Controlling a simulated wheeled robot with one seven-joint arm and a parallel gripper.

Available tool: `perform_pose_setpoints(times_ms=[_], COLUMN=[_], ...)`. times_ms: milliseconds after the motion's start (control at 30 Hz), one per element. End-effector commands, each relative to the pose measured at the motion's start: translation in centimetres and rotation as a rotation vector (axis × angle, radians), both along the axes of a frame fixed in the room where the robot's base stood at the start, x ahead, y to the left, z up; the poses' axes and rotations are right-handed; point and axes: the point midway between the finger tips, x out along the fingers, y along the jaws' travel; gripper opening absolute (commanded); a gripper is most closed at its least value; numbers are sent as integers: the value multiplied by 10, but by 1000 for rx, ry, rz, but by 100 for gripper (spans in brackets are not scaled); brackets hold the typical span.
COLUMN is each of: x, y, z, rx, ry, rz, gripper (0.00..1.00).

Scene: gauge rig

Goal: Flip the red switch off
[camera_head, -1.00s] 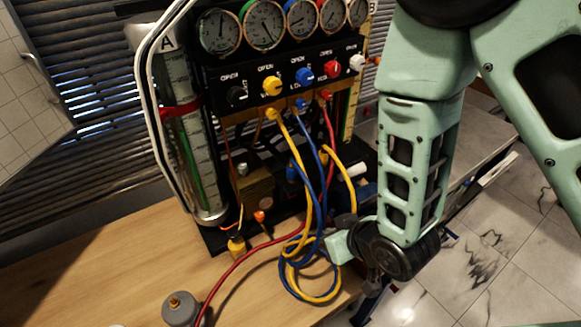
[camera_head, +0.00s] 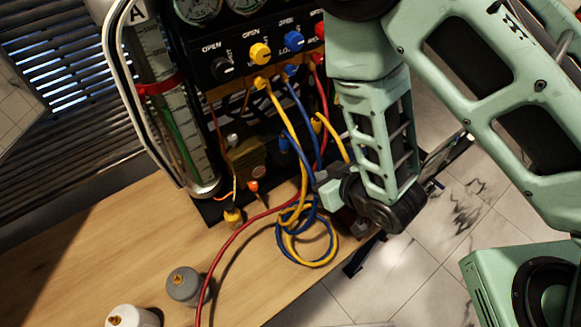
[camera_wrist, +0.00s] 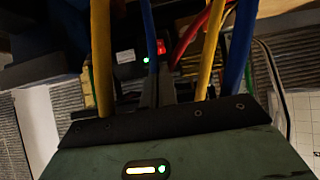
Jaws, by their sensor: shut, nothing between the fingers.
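The red switch (camera_wrist: 161,46) shows in the wrist view as a small lit red piece on a dark unit, with a green light beside it. In the head view I cannot make it out; hoses and my arm cover that part of the rig. My gripper (camera_wrist: 166,88) is shut and empty, its narrow dark fingers pointing toward the unit just below the switch in the picture. I cannot tell whether the fingertips touch it. In the head view my gripper (camera_head: 322,180) is low in front of the rig, partly behind the hoses.
Yellow hoses (camera_wrist: 102,60) and blue hoses (camera_wrist: 240,50) hang close on both sides of my fingers. A red hose (camera_head: 235,240) crosses the wooden table (camera_head: 110,250). A grey canister (camera_head: 184,286) and a white canister (camera_head: 132,317) stand at the front.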

Motion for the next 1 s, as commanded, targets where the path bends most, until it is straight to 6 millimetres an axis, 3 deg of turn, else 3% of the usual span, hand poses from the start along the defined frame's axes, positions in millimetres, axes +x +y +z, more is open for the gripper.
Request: perform_pose_setpoints(times_ms=[567, 1000], x=[31, 77], y=[21, 52], z=[-32, -66], rx=[2, -2], ry=[-2, 1], rz=[0, 1], gripper=[0, 0])
